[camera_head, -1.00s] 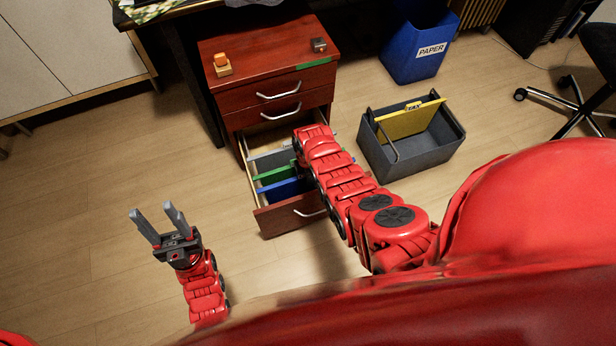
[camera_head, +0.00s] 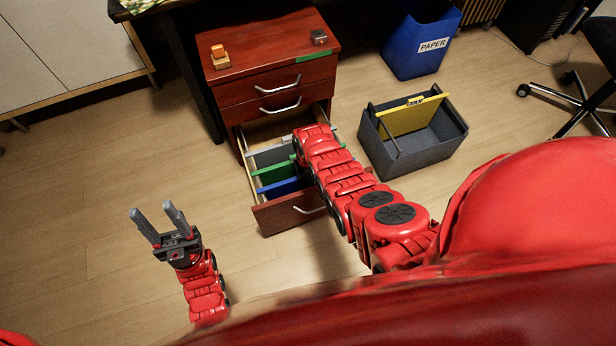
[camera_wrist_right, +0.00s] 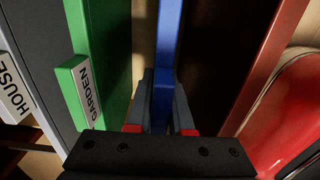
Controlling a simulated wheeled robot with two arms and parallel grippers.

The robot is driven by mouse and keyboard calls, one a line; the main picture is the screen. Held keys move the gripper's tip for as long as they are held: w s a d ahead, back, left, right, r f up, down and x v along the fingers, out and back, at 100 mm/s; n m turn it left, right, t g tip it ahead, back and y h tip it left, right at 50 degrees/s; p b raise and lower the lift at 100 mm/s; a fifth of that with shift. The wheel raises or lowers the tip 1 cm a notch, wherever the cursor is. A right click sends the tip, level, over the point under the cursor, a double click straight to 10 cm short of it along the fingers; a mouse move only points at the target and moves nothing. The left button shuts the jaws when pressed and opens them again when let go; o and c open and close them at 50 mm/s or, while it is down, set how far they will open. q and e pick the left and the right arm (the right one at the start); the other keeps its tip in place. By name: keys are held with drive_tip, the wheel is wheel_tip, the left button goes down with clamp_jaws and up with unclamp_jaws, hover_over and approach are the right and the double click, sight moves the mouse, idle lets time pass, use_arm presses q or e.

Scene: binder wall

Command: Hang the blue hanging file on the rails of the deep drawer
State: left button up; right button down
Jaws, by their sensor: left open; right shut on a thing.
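The blue hanging file (camera_head: 288,186) is in the open deep drawer (camera_head: 275,220), in front of a green file (camera_head: 272,172). In the right wrist view my right gripper (camera_wrist_right: 161,108) is shut on the top edge of the blue file (camera_wrist_right: 168,45). The green file (camera_wrist_right: 102,60) with a GARDEN tab stands beside it, and a grey file with a HOUSE tab (camera_wrist_right: 14,92) is further left. In the head view my right arm hides the right gripper and the right end of the file. I cannot tell whether its hooks rest on the rails. My left gripper (camera_head: 160,222) is open and empty above the floor.
The wooden cabinet (camera_head: 270,55) has an orange-and-wood item (camera_head: 220,57) and a small dark block (camera_head: 319,37) on top. A grey crate (camera_head: 420,150) with a yellow file (camera_head: 413,115) stands at right. A blue paper bin (camera_head: 420,45) is behind it. The floor at left is clear.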

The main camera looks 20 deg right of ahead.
drive_tip(key=shift+f+b, duration=0.3)
drive_tip(key=shift+f, duration=0.05)
drive_tip(key=c, duration=0.7)
unclamp_jaws()
drive_tip(key=shift+r, duration=0.1)
wheel_tip(320, 180, up, 17)
drive_tip(key=p, duration=0.4)
drive_tip(key=shift+r, duration=0.1)
